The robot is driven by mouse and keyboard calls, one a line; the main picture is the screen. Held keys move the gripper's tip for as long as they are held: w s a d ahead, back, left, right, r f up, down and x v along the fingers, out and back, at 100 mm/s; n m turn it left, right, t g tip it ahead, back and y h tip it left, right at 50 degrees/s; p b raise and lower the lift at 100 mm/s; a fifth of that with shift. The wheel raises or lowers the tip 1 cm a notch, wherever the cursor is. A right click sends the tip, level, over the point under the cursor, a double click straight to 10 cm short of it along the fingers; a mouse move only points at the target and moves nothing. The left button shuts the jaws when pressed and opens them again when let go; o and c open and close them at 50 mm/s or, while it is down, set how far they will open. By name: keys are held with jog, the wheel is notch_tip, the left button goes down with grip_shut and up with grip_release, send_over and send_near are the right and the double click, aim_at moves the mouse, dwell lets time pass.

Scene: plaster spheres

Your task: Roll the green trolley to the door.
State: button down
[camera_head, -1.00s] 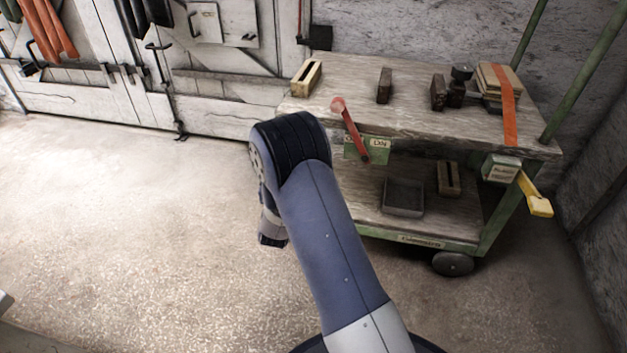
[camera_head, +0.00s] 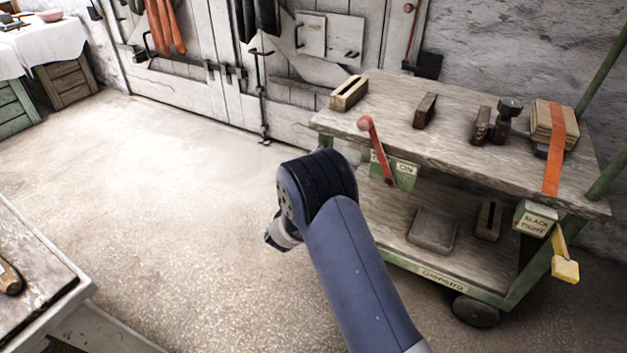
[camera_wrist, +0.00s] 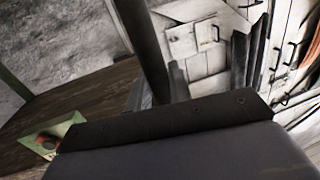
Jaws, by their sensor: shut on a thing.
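The green trolley (camera_head: 408,123) has a worn wooden top, a lower shelf, green posts at its right end and dark wheels. A red lever (camera_head: 376,148) hangs at its front beside a sign reading ON. The white plank door (camera_head: 190,70) stands behind it, left of its left end. In the head view my arm hides my fingers and what they hold. In the wrist view my gripper (camera_wrist: 165,125) lies across the bottom; a dark bar rises beyond it, and I cannot tell its part. My gripper moves along with the trolley and appears shut on it.
Blocks and strapped boards (camera_head: 550,130) sit on the trolley top; a tray (camera_head: 432,229) is on its shelf. A yellow lever (camera_head: 564,262) juts out at right. A worktable (camera_head: 30,255) stands at lower left, cloth-covered crates (camera_head: 60,45) at far left. The floor between is clear.

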jog(key=shift+w+a+r, duration=0.15)
jog(key=shift+a, duration=0.1)
jog(key=c, duration=1.3)
grip_release()
jog(key=shift+w, duration=0.1)
jog(key=shift+c, duration=0.2)
jog(key=p+v, duration=0.3)
jog(key=v, duration=0.8)
jog(key=shift+p, duration=0.3)
jog(key=shift+d, duration=0.1)
